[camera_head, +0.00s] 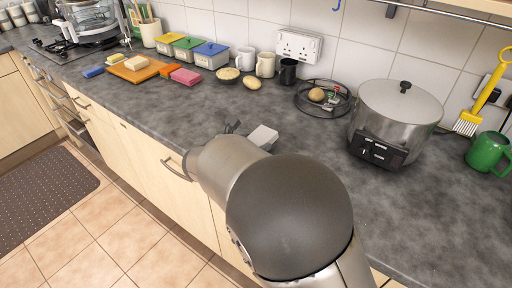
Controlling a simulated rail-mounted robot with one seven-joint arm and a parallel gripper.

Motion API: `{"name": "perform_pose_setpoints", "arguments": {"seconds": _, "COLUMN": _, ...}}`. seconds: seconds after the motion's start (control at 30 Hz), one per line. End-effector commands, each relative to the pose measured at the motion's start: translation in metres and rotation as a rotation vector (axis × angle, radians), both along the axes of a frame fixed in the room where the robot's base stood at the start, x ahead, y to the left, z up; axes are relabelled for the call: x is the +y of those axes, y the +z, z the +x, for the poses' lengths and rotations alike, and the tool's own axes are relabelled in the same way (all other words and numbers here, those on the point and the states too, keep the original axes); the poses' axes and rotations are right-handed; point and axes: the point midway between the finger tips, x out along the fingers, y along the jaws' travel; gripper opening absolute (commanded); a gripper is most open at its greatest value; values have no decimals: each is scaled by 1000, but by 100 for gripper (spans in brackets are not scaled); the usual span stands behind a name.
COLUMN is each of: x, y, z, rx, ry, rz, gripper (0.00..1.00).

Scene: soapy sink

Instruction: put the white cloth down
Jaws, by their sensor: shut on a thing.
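My gripper (240,130) is over the grey worktop near its front edge, in the middle of the view. My own arm hides most of it, and only a small dark part and a pale shape show past the wrist. The pale, boxy shape at its end looks like the white cloth (263,136), held in the shut jaws. The grip itself is hidden. I cannot tell whether the cloth touches the worktop.
A steel pot (396,112) with a dark control panel stands at the right, beside a black wire basket (311,108). A green mug (487,151) stands far right. The worktop (170,108) left of my gripper is clear.

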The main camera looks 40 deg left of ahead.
Motion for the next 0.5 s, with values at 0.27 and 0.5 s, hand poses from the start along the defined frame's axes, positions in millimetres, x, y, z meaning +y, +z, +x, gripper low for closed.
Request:
{"name": "perform_pose_setpoints", "arguments": {"seconds": 0.27, "x": 5, "y": -32, "z": 2, "rx": 0, "ry": 1, "rz": -5, "gripper": 38}}
{"name": "perform_pose_setpoints", "arguments": {"seconds": 0.5, "x": 5, "y": -37, "z": 2, "rx": 0, "ry": 0, "rz": -1, "gripper": 38}}
